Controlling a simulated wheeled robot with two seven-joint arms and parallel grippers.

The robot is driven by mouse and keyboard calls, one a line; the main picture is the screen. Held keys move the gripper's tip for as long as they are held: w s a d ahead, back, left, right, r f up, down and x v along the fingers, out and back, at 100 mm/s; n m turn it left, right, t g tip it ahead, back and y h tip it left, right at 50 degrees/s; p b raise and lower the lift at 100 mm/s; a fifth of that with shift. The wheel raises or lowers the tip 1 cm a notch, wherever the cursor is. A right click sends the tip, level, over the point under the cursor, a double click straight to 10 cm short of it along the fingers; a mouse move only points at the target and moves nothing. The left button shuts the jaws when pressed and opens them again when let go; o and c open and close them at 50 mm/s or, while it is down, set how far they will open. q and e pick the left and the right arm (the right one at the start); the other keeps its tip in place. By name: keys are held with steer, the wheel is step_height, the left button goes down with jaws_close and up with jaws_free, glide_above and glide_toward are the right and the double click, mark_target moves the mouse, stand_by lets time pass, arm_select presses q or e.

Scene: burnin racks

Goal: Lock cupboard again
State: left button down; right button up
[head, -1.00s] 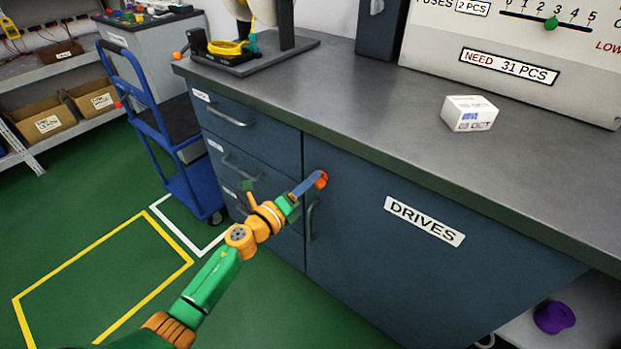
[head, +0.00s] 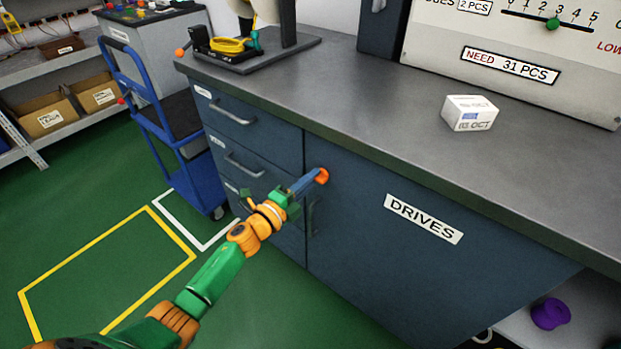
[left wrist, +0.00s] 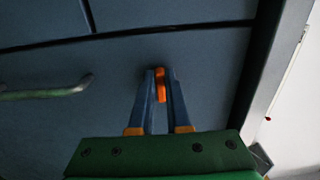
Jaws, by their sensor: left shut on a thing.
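The cupboard door (head: 420,270), dark blue and labelled DRIVES, sits flush in the bench front and is closed. An orange key or knob (head: 322,176) sticks out near the door's upper left corner; it also shows in the left wrist view (left wrist: 160,84). My left gripper (head: 312,181) is at it, with its blue fingers shut on the orange piece from both sides, as the left wrist view (left wrist: 160,95) shows. The door's handle (head: 312,217) is just below, partly behind the gripper. My right gripper is not in view.
Closed drawers with handles (head: 232,115) are left of the door. A grey worktop (head: 400,110) overhangs above, bearing a white box (head: 469,113). A blue trolley (head: 190,185) stands at the left. The green floor (head: 120,265) before the bench is clear.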

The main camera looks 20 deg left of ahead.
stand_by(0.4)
arm_select(q)
steer(key=c, duration=0.9)
jaws_free()
steer(key=shift+s, duration=0.1)
steer(key=p+v, duration=0.1)
steer(key=v, duration=0.5)
steer(key=shift+s+a, duration=0.15)
steer(key=shift+s, duration=0.25)
